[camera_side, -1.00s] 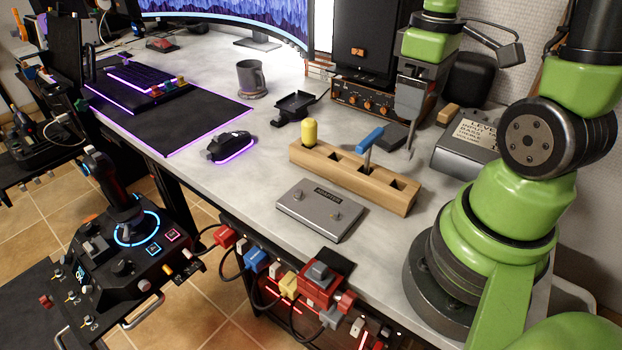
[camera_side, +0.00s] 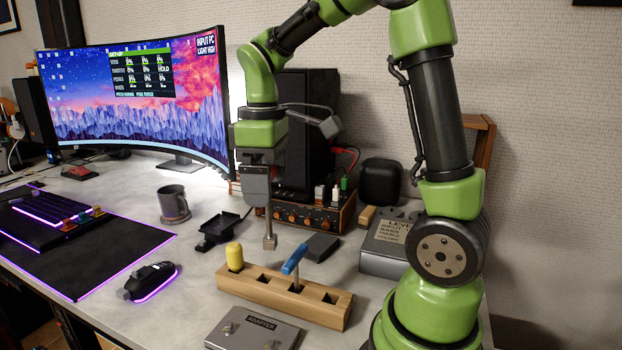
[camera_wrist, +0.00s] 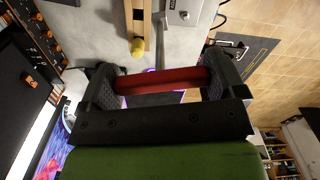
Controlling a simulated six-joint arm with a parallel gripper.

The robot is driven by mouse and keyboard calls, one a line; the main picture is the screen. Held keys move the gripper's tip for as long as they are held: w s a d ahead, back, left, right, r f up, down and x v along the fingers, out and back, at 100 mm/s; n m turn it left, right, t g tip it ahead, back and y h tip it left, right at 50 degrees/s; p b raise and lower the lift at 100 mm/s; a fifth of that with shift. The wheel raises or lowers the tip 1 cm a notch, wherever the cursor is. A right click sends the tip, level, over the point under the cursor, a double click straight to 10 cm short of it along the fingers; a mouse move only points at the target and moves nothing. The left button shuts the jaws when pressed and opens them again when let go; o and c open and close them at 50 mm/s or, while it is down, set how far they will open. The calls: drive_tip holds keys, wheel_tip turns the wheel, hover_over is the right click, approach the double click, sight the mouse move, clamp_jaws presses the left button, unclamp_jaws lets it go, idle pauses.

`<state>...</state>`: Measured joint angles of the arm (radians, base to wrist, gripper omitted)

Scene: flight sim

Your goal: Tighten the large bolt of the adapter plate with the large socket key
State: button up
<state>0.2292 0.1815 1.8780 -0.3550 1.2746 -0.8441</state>
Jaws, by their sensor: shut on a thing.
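My gripper (camera_side: 258,190) is shut on a red-handled socket key; the red handle (camera_wrist: 160,82) lies between the jaws in the wrist view. Its grey shaft and socket end (camera_side: 270,241) hang down behind the wooden block, apart from the adapter plate. The grey adapter plate (camera_side: 253,331) lies on the desk in front of the block, labelled ADAPTER, with a small bolt head (camera_side: 228,327) at its left and another at its right. The side view cuts off its front edge. Part of the plate shows in the wrist view (camera_wrist: 185,12).
The wooden block (camera_side: 235,285) holds a yellow-handled key (camera_side: 235,256) and a blue-handled key (camera_side: 294,260); other slots are empty. A black phone-like holder (camera_side: 220,230), a mug (camera_side: 173,202), a mouse (camera_side: 150,280) and a grey box (camera_side: 388,250) stand around.

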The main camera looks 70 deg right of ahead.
drive_tip(key=w+a+n, duration=0.2)
drive_tip(key=w+a, duration=0.3)
drive_tip(key=a, duration=0.2)
wheel_tip(320, 180, down, 8)
drive_tip(key=shift+w, duration=0.15)
drive_tip(key=shift+d+f, duration=0.1)
drive_tip(key=shift+f, duration=3.05)
idle(0.5)
drive_tip(key=shift+m, duration=0.7)
